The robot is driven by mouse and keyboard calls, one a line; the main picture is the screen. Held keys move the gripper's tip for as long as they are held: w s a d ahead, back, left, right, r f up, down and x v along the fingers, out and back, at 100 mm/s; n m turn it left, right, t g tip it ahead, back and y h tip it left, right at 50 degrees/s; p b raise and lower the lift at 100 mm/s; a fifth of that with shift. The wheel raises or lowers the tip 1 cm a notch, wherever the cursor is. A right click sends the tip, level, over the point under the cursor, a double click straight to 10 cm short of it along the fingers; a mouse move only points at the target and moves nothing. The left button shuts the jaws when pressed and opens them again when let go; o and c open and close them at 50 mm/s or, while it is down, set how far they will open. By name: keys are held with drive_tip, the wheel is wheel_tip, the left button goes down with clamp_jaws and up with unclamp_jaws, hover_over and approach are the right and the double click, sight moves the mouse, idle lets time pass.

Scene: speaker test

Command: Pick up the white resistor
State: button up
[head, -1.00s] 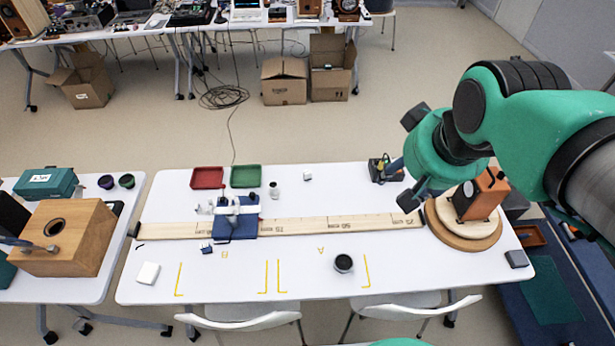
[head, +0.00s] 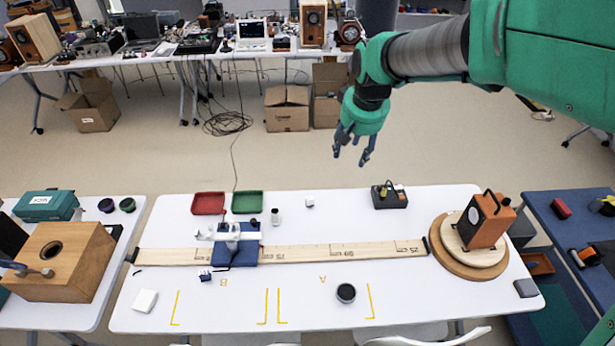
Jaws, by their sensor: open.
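A small white block (head: 309,202) sits alone near the far edge of the white table, right of the green tray. A larger white block (head: 145,300) lies at the table's near left. I cannot tell from this view which of them is the white resistor. My gripper (head: 351,160) hangs above the floor beyond the table's far edge, fingers pointing down and apart. It is open and empty, up and to the right of the small white block in the picture.
A long wooden ruler board (head: 340,251) crosses the table with a blue stand (head: 236,254) on it. Red (head: 208,204) and green (head: 247,202) trays, a dark box (head: 389,197), a black round pot (head: 346,293) and an orange device (head: 487,220) stand around.

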drive_tip(key=w+a+f+g, duration=0.1)
drive_tip(key=w+a+f, duration=0.1)
drive_tip(key=w+f, duration=0.4)
drive_tip(key=w+a+f, duration=0.3)
drive_tip(key=w+f, duration=0.3)
drive_tip(key=f, duration=0.1)
drive_tip(key=n+g+b, duration=0.1)
drive_tip(key=b, duration=0.1)
hover_over(310, 198)
drive_tip(key=s, duration=0.2)
wheel_tip(310, 198, down, 17)
drive_tip(key=shift+d+f, duration=0.1)
drive_tip(key=shift+f, duration=0.05)
drive_tip(key=shift+w+f+b, duration=0.2)
drive_tip(key=shift+f, duration=1.2)
drive_tip(key=shift+w+f+b, duration=0.15)
drive_tip(key=shift+f, duration=1.2)
drive_tip(key=shift+w+f+b, duration=0.2)
drive_tip(key=shift+f, duration=1.2)
drive_tip(key=shift+w+f+b, duration=0.2)
drive_tip(key=shift+f+b, duration=0.2)
drive_tip(key=shift+f, duration=0.9)
drive_tip(key=shift+w+f+b, duration=0.15)
drive_tip(key=shift+f+b, duration=0.2)
drive_tip(key=shift+f, duration=0.95)
drive_tip(key=shift+c, duration=0.5)
